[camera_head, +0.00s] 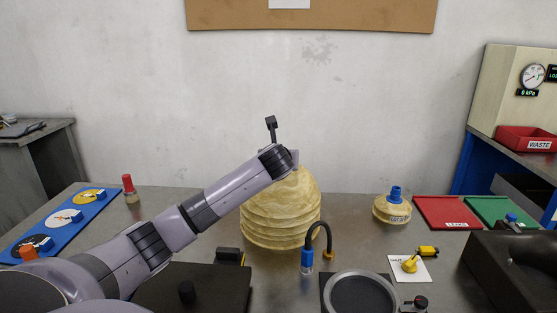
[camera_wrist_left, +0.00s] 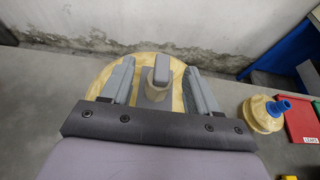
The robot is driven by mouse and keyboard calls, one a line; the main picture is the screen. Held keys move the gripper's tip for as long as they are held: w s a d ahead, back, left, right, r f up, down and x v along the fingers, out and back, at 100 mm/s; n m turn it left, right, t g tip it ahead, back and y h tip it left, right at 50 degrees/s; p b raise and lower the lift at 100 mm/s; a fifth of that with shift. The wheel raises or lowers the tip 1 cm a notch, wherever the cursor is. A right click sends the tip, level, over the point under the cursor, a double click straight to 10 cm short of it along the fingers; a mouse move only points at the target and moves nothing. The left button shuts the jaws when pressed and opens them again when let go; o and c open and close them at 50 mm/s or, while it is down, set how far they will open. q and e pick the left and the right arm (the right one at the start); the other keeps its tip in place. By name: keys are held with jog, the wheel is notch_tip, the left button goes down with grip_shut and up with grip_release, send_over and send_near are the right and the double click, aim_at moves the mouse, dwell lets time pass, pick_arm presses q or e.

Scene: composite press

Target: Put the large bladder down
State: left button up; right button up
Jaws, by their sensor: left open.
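The large bladder (camera_head: 280,215), a pale yellow ribbed dome, stands upright on the grey metal table (camera_head: 352,205). Its rounded top is partly covered by my left arm. My left gripper (camera_wrist_left: 161,88) is over the top of the bladder, which also shows behind the fingers in the wrist view (camera_wrist_left: 100,82). The two grey fingers are apart, one on each side of a grey upright post (camera_wrist_left: 161,72) at the bladder's top. I see gaps between the post and both fingers. In the head view the fingertips are mostly hidden by the wrist. My right gripper is not in view.
A small bladder with a blue cap (camera_head: 392,209) stands to the right, near red (camera_head: 446,212) and green (camera_head: 497,210) mats. A hose with a blue end (camera_head: 307,258) and a round dark ring (camera_head: 361,292) are in front.

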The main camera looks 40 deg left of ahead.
pick_arm(q)
jog(key=v, duration=0.9)
jog(key=shift+s+d, duration=0.1)
jog(key=shift+s, duration=0.05)
jog(key=shift+d, duration=0.1)
dwell(0.3)
